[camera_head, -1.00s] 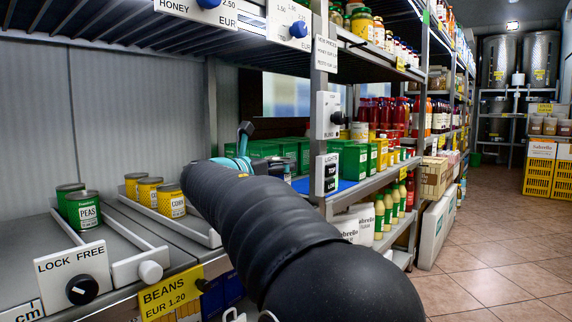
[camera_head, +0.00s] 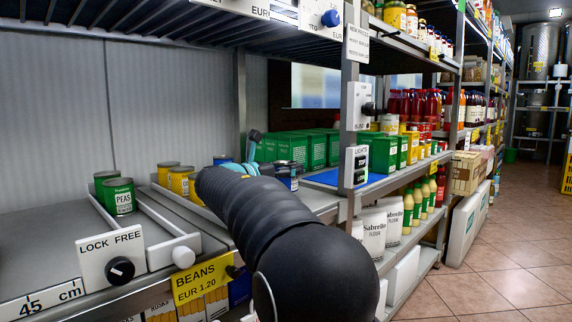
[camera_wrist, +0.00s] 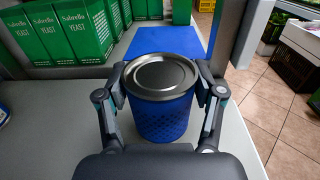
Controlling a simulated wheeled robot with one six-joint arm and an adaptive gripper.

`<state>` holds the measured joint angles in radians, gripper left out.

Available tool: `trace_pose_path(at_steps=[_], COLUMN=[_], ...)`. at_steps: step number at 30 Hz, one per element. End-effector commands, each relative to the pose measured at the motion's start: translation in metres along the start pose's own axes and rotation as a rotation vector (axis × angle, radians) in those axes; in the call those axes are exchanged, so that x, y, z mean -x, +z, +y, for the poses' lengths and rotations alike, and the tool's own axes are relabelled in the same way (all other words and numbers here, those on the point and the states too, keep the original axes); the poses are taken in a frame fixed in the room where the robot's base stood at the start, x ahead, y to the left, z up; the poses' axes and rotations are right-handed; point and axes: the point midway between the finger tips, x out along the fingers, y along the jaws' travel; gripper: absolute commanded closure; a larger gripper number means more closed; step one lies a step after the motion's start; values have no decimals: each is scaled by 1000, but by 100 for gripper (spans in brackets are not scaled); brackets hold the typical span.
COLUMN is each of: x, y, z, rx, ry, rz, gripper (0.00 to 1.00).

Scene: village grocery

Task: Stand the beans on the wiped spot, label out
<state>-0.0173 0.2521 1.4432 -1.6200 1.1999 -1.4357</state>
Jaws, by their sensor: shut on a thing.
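A blue can with a grey metal lid (camera_wrist: 162,118) is between the fingers of my gripper (camera_wrist: 161,88), which is shut on it. It is upright in the wrist view; the side facing the camera shows a dark dotted pattern, and no bean name is readable. In the head view the can (camera_head: 289,182) shows partly past my arm, beside the shelf post. I cannot tell whether its base touches the grey shelf (camera_wrist: 60,135). A yellow BEANS price tag (camera_head: 202,279) hangs on the shelf front. I cannot make out a wiped spot.
A blue mat (camera_wrist: 170,41) lies just behind the can. Green yeast boxes (camera_wrist: 65,35) stand to its left and a shelf post (camera_wrist: 238,30) to its right. Peas cans (camera_head: 119,196), corn cans (camera_head: 180,180) and another blue can (camera_head: 222,160) stand in lanes at left.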

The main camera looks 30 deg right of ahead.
Motion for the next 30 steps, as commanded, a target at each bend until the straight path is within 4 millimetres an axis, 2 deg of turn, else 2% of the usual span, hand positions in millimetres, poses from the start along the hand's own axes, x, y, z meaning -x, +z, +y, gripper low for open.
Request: trace_pose_path(at_steps=[6,30], x=[0,0], y=[-8,-14], z=[0,0], rx=[0,0], ry=[0,0], rz=[-2,-1], gripper=[78,78])
